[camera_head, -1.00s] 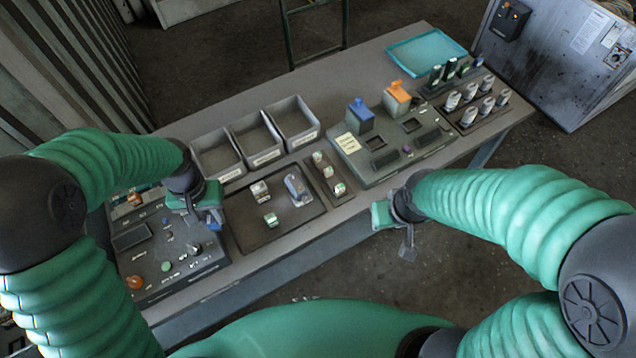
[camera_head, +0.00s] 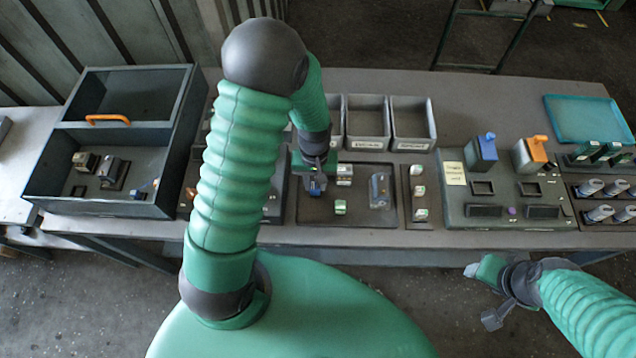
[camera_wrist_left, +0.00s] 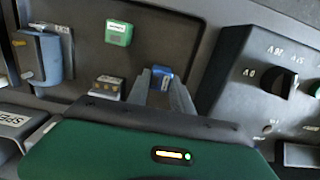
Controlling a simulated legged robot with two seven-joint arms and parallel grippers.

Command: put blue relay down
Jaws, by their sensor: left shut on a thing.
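My left gripper (camera_head: 314,188) is over the left part of a dark, shallow tray (camera_head: 355,216). It is shut on the blue relay (camera_wrist_left: 161,73), which shows between the two grey fingers in the left wrist view. I cannot tell whether the relay touches the tray. In the tray, a green relay (camera_head: 340,207) lies near the front, a pale block (camera_head: 344,171) behind it, and a grey-blue cylindrical part (camera_head: 379,188) to the right. My right gripper (camera_head: 480,294) hangs in front of the table, away from the parts; its jaw opening is unclear.
Grey bins (camera_head: 412,126) stand behind the tray. A narrow strip with small relays (camera_head: 419,190) and a panel (camera_head: 510,214) with blue and orange switches are to the right. A control panel (camera_wrist_left: 270,85) adjoins the tray. A dark open box (camera_head: 110,207) stands far left.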

